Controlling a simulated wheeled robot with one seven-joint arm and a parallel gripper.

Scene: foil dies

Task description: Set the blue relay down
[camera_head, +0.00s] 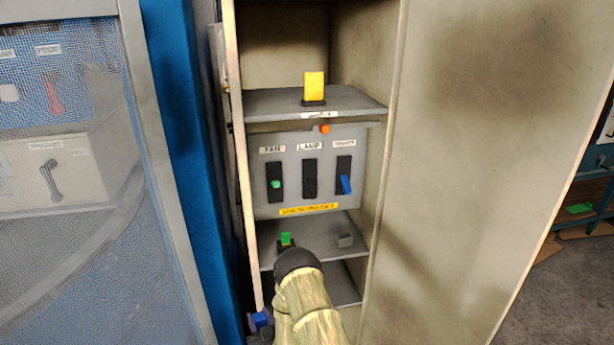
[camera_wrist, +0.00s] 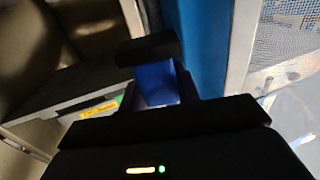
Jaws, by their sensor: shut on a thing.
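The blue relay (camera_wrist: 156,86) is between the two dark fingers of my gripper (camera_wrist: 163,84) in the wrist view, and the gripper is shut on it. In the head view a small blue block (camera_head: 261,319), which looks like the same relay, shows at the lower left of my arm, by the cabinet's left edge. My arm hides most of the gripper there. The relay appears held in the air; I cannot see anything under it.
The open cabinet has an upper shelf (camera_head: 270,103) with a yellow block (camera_head: 314,86). Below is a switch panel (camera_head: 318,193) with green, black and blue switches. A blue post (camera_head: 185,150) stands left.

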